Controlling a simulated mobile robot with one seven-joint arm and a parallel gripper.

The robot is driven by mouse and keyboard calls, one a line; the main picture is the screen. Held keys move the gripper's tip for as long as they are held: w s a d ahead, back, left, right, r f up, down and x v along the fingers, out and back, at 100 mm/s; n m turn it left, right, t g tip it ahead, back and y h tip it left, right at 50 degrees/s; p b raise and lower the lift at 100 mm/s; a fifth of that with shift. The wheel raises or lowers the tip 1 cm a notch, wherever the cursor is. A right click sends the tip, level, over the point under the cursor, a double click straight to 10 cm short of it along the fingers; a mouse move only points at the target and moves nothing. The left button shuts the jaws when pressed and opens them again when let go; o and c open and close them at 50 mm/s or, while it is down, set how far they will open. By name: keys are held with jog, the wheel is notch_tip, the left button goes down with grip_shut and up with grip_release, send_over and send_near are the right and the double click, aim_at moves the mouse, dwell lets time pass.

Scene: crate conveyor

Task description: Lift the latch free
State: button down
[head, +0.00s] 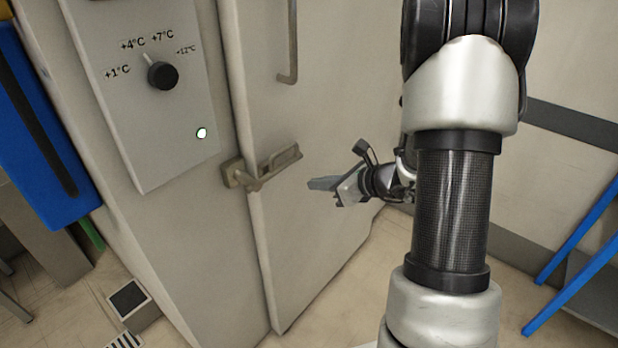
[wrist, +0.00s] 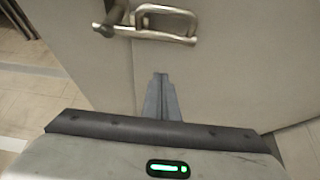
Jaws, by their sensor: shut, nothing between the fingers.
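The latch (head: 262,168) is a metal bar and loop mounted across the seam between the cabinet's frame and its door (head: 310,215). It also shows near the top of the wrist view (wrist: 160,22), with its loop lying over the door side. My gripper (head: 312,184) is to the right of the latch and a little lower in the head view, apart from it. In the wrist view my gripper's fingers (wrist: 160,80) are together, point toward the door below the latch, and hold nothing. Whether the fingertips touch the door cannot be told.
A control panel (head: 140,90) with a black temperature knob (head: 162,75) and a lit light is left of the door. A long vertical handle (head: 291,45) is on the door above the latch. Blue frame parts (head: 585,260) stand at the right. Open floor lies between.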

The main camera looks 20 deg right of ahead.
jog(key=x, duration=0.9)
jog(key=shift+w+a+r+p, duration=0.1)
jog(key=shift+r+p, duration=0.25)
jog(key=shift+r, duration=0.65)
jog(key=shift+w+a+r+p, duration=0.15)
jog(key=shift+r+p, duration=0.15)
jog(key=shift+r, duration=0.7)
jog(key=shift+d+b, duration=0.1)
jog(key=shift+b, duration=0.25)
